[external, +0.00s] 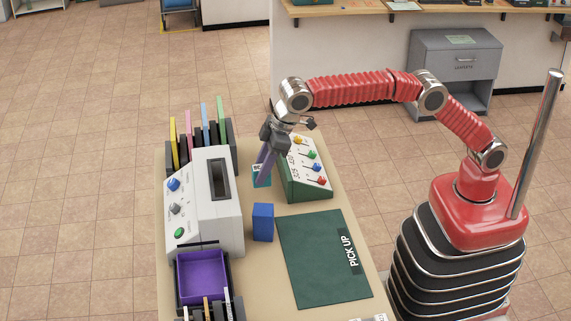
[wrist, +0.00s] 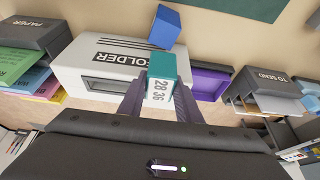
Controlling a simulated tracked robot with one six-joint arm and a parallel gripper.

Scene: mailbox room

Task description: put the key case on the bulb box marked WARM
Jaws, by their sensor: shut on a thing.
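My gripper (external: 264,166) points down over the table, left of the green sloped panel. In the wrist view, my gripper (wrist: 160,100) is shut on a small teal box (wrist: 170,64) with a white face of dark digits. This teal box (external: 262,181) shows low between the fingers in the external view; whether it touches the table is unclear. A plain blue box (external: 263,223) stands upright in front of it, apart from it, and shows in the wrist view (wrist: 164,27). I read no WARM mark and cannot tell which thing is the key case.
A white FOLDER machine (external: 225,222) stands close on the left. The green panel (external: 302,190) with coloured knobs is close on the right. A purple tray (external: 203,281) and upright coloured folders (external: 190,138) line the left edge. The green PICK UP mat (external: 315,265) is bare.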

